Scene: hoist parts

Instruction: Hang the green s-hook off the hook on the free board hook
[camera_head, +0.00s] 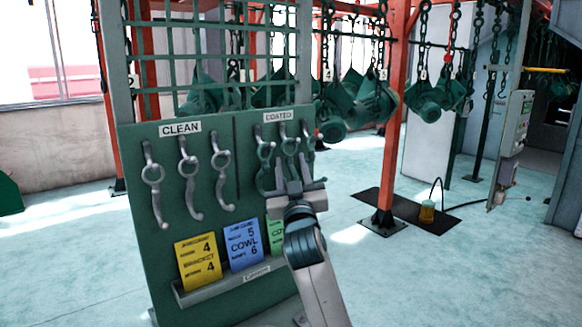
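A green board (222,128) stands upright in front of me, with a CLEAN side at left and a COATED side at right. Grey s-hooks hang on the CLEAN side, one of them at the left (153,174). On the COATED side a green s-hook (264,150) shows at the left, and more green hook shapes (290,146) show beside it. My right gripper (291,180) is in front of these, at their lower ends, and hides part of them. Its fingers overlap the green shapes, so I cannot tell whether it grips one. My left gripper is out of view.
Yellow (198,262) and blue (243,246) cards, and a partly hidden green one, stand in a grey holder (215,288) low on the board. Behind are red posts (393,120) and green parts hanging on chains (345,100). The floor at right is mostly open.

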